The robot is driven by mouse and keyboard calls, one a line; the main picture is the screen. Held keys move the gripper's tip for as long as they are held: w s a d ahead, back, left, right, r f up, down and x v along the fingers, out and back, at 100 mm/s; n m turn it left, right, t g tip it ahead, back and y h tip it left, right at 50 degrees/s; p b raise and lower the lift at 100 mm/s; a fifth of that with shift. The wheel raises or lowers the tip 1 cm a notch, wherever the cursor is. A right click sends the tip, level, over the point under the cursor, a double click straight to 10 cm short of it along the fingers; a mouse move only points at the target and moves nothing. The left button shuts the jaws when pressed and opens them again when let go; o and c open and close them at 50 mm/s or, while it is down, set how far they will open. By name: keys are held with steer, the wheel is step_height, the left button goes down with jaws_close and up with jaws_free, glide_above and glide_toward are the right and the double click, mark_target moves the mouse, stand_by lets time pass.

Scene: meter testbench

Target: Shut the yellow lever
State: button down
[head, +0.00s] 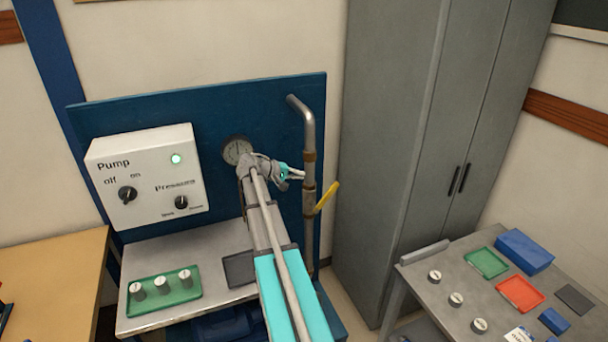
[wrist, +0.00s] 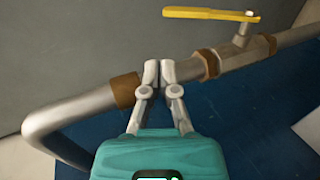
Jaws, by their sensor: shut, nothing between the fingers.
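The yellow lever (head: 327,197) sits on the vertical pipe (head: 309,134) at the right side of the blue panel. In the head view it sticks out to the right of the pipe, slanting upward. In the wrist view the lever (wrist: 211,14) stands on a short stem, off the pipe and roughly in line with it. My gripper (head: 301,175) is shut and empty, close to the pipe above the lever. In the wrist view my gripper (wrist: 159,68) has its fingertips over the pipe between brass fittings; I cannot tell whether they touch it.
A white pump box (head: 146,178) and a round gauge (head: 237,150) are on the blue panel (head: 272,95). A grey cabinet (head: 400,120) stands right of the pipe. A green tray (head: 180,304) with several meters lies below. A side table (head: 450,278) holds trays and meters.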

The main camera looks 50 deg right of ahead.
steer(key=shift+w+a+r, duration=0.1)
steer(key=shift+a+r, duration=0.1)
steer(key=c, duration=1)
jaws_free()
steer(key=shift+f, duration=0.1)
steer(key=shift+o, duration=1)
steer(key=shift+f, duration=0.15)
steer(key=shift+o, duration=0.6)
steer(key=shift+f+n+b, duration=0.25)
steer(key=shift+n+b, duration=0.25)
steer(key=shift+b, duration=0.1)
step_height(320, 180, down, 9)
steer(key=n+g+h+b, duration=0.2)
steer(key=n+h+b, duration=0.2)
steer(key=n+b, duration=1.1)
steer(key=shift+r+n, duration=0.2)
steer(key=shift+n, duration=0.8)
steer(key=shift+d, duration=0.25)
